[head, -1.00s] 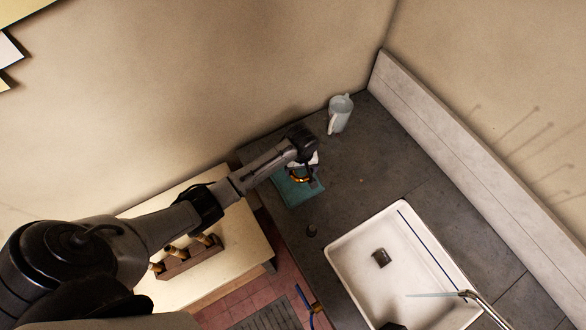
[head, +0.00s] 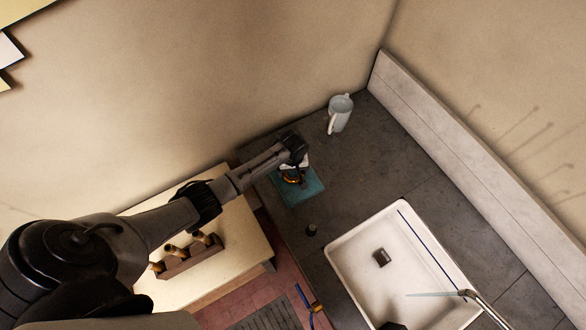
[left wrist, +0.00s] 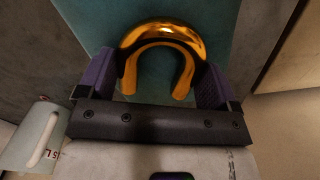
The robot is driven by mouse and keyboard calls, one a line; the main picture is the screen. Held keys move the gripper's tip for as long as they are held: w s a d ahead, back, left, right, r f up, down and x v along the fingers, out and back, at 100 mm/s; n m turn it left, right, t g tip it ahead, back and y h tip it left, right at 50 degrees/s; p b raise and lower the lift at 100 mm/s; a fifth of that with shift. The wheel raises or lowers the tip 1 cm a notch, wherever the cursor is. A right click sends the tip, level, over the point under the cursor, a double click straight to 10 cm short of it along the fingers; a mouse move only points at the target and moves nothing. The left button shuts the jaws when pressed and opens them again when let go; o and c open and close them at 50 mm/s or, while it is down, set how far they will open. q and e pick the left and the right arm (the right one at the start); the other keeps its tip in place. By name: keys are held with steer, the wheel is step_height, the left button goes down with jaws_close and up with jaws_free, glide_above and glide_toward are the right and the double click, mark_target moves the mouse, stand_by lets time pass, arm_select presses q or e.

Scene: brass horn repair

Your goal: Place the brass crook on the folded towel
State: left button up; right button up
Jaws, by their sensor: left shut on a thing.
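The brass crook (left wrist: 163,42) is a shiny golden U-shaped tube. It sits between the purple-padded fingers of my left gripper (left wrist: 157,72), which is shut on it. In the head view the crook (head: 291,180) shows as a small golden arc below the gripper, partly hidden by it. The folded towel (head: 306,191) is a teal square on the dark worktop, and the crook is over it. The towel (left wrist: 80,15) also fills the background behind the crook in the left wrist view. I cannot tell whether the crook touches the towel. My right gripper is not in view.
A pale jug (head: 340,114) stands near the wall, behind and right of the towel. A small dark cylinder (head: 312,230) stands in front of the towel. A white sink (head: 350,258) with a tap is at the right. A wooden rack (head: 190,257) sits on the lower table.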

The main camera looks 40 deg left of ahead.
arm_select(q)
steer(key=shift+f, duration=0.1)
steer(key=o, duration=0.7)
steer(key=shift+o, duration=0.2)
step_height(320, 180, up, 12)
steer(key=s+d+f+m+t, duration=0.1)
steer(key=s+d+m, duration=0.3)
steer(key=s, duration=0.4)
steer(key=s+d+f+m+t, duration=0.1)
steer(key=s+d+f+m, duration=0.15)
steer(key=s+d, duration=0.4)
steer(key=s+r+m, duration=0.2)
steer(key=s+r, duration=0.1)
steer(key=s, duration=0.4)
steer(key=s+r+m+t, duration=0.1)
steer(key=s+r+m, duration=0.2)
steer(key=s, duration=0.4)
steer(key=shift+s+a+r+t+p, duration=0.15)
steer(key=shift+a+r+t+p, duration=0.15)
steer(key=shift+r+p, duration=0.1)
steer(key=shift+m, duration=0.25)
